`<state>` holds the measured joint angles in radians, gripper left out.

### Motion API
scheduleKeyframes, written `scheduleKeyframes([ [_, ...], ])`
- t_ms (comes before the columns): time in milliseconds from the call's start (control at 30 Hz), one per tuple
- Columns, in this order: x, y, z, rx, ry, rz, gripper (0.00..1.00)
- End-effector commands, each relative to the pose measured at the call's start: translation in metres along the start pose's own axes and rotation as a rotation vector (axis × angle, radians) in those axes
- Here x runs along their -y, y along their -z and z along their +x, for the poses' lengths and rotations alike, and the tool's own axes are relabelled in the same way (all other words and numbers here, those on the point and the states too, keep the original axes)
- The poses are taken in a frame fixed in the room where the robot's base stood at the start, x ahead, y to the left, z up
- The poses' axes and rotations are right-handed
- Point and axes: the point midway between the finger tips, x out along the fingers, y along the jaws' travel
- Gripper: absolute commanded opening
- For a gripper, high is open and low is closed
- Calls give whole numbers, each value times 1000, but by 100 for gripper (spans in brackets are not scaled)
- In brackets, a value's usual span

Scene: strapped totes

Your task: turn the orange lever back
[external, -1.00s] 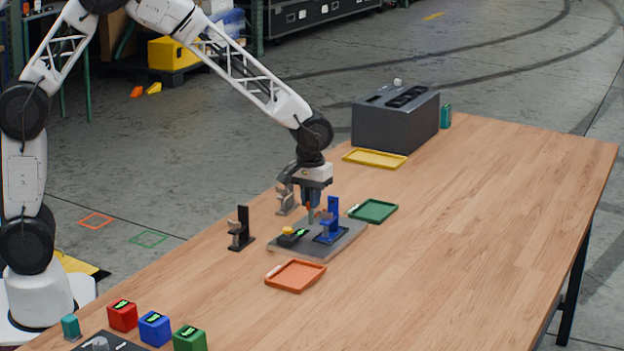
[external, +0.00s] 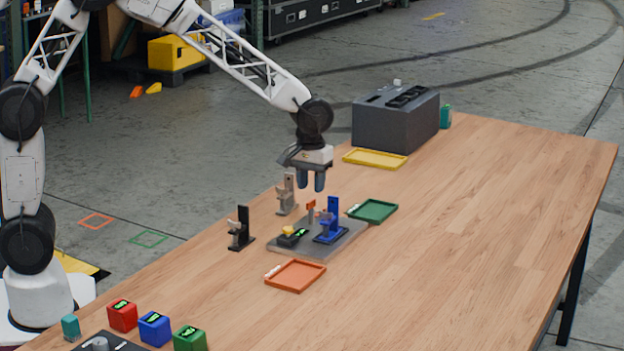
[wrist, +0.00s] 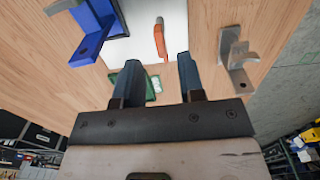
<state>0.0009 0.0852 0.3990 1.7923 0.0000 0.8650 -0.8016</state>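The orange lever (external: 311,204) stands up from the grey base plate (external: 345,240), between the blue bracket (external: 330,222) and the grey bracket (external: 286,194). In the wrist view the lever (wrist: 160,40) shows ahead of the fingertips, roughly in line with the gap between them. My gripper (external: 310,188) is above the lever, pointing down and clear of it. Its two dark blue fingers (wrist: 158,60) are apart with nothing between them, so it is open and empty. The lever's exact tilt is hard to tell.
A yellow-topped black block (external: 290,236) sits on the plate. A black bracket (external: 240,232) stands left of it. Green (external: 372,211), orange (external: 295,276) and yellow (external: 375,159) trays lie around. A dark grey box (external: 385,128) stands behind. The table's right side is clear.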

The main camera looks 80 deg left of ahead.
Motion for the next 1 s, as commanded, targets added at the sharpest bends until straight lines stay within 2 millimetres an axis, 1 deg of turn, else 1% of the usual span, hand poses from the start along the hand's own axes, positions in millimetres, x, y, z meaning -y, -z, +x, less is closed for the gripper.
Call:
scheduleKeyframes([
  [33,0,0,-8,-2,-2,0,36],
  [100,0,0,-16,-2,-2,0,36],
  [300,0,0,-32,-1,-1,0,36],
  [433,0,0,-35,0,0,0,36],
  [800,1,-1,-36,-1,-1,2,36],
  [1000,10,-10,-48,-7,-8,28,36],
])
